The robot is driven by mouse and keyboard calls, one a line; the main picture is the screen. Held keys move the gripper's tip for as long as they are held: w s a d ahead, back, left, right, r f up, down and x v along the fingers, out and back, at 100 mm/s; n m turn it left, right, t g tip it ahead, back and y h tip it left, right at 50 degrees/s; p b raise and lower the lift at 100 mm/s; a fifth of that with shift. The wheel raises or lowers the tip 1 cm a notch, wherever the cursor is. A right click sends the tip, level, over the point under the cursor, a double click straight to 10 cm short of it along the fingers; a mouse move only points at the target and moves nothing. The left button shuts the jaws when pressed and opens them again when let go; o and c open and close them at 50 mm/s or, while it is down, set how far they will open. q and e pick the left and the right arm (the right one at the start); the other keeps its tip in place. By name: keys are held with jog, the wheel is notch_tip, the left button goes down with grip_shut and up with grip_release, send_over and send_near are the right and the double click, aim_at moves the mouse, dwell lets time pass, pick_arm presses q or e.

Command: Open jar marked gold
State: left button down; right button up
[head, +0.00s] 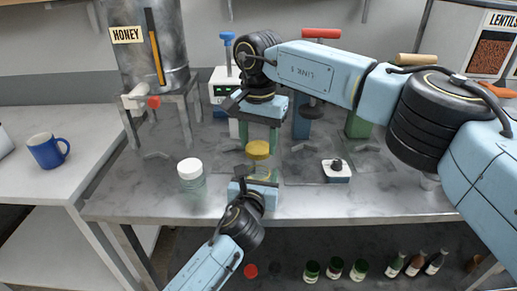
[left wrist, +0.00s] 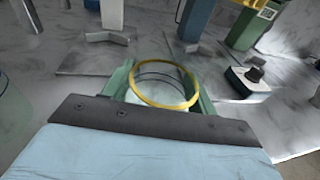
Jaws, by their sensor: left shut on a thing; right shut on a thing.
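The jar marked gold (left wrist: 160,90) stands in my left gripper (head: 254,180), which is shut on its clear body. In the left wrist view the green fingers (left wrist: 163,95) flank the glass. Its mouth is ringed by a gold band, and I see into the glass with no lid across it. The gap between lid and jar is hard to judge in the head view. The right gripper is outside the left wrist view.
A white-lidded jar (head: 190,169) stands just left on the grey table. A small white box with a dark knob (head: 337,171) sits to the right. Coloured posts and the honey tank (head: 150,50) are behind.

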pick_arm(q)
jog(key=shift+c, duration=1.9)
grip_release()
